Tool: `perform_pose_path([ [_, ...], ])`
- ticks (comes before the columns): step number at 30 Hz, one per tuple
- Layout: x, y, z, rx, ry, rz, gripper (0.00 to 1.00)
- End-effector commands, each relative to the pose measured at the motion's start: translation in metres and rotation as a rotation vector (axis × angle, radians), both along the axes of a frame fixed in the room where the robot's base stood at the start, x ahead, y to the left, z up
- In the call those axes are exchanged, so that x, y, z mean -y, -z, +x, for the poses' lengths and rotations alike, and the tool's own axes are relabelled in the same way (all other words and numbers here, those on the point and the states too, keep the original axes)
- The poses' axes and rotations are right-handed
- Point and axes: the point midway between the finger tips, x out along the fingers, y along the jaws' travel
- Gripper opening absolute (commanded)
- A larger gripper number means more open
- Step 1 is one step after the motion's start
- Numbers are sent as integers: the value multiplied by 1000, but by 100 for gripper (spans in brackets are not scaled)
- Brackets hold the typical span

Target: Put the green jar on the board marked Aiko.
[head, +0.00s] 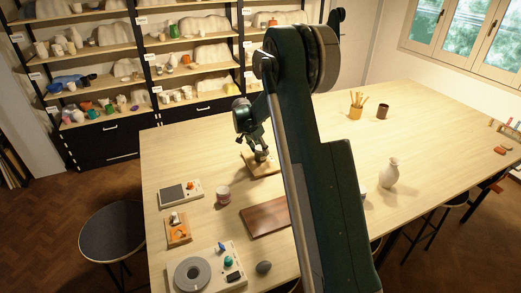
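My gripper (259,148) points down over a light wooden board (250,168) near the table's middle. A small object seems to be at or between the fingertips, but it is too small and too covered to identify. I cannot tell whether the fingers are closed on it. No green jar stands out clearly on the table. No name marking is readable on any board. An orange-tan board (178,240) with small things on it lies at the left edge. A bare dark brown board (266,220) lies nearer, partly behind my arm.
A scale (180,193) and a pale tray with a grey disc (192,274) lie at left. A white vase (389,173), yellow pot (356,111) and dark cup (382,112) stand right.

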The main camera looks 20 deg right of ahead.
Motion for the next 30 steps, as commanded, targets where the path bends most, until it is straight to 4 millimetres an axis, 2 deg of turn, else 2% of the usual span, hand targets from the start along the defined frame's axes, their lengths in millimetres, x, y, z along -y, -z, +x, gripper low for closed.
perform_pose_path([
  [1, 0, 0, 0, 0, 0, 0, 46],
  [3, 0, 0, 0, 0, 0, 0, 53],
  [19, -1, -6, 0, 0, 0, 0, 53],
  [23, -5, -14, -2, 0, 0, 0, 53],
  [30, -15, -43, -7, 0, 0, 0, 53],
])
